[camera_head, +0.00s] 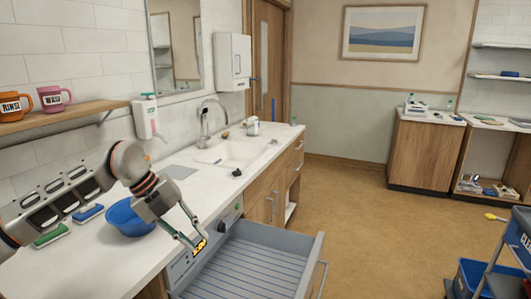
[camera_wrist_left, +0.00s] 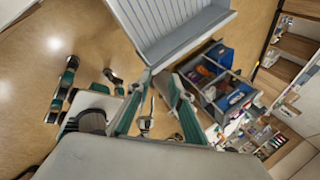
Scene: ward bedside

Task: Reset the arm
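My left gripper (camera_head: 198,231) comes in from the left over the counter's front edge, near the open grey drawer. Its two fingers stand apart with nothing between them; they also show spread in the left wrist view (camera_wrist_left: 160,78). The left arm reaches across the counter, passing over the blue bowl (camera_head: 124,219). My right gripper does not show in the head view. In the left wrist view, dark and teal machine parts show at left, but I cannot tell what they are.
The ribbed grey drawer (camera_head: 250,262) is pulled out and looks empty. A lit display is on the counter front beside the gripper. Green and blue brushes (camera_head: 88,213) lie near the bowl. A sink (camera_head: 232,152) is further back. A cart (camera_head: 515,250) stands at right; the middle floor is clear.

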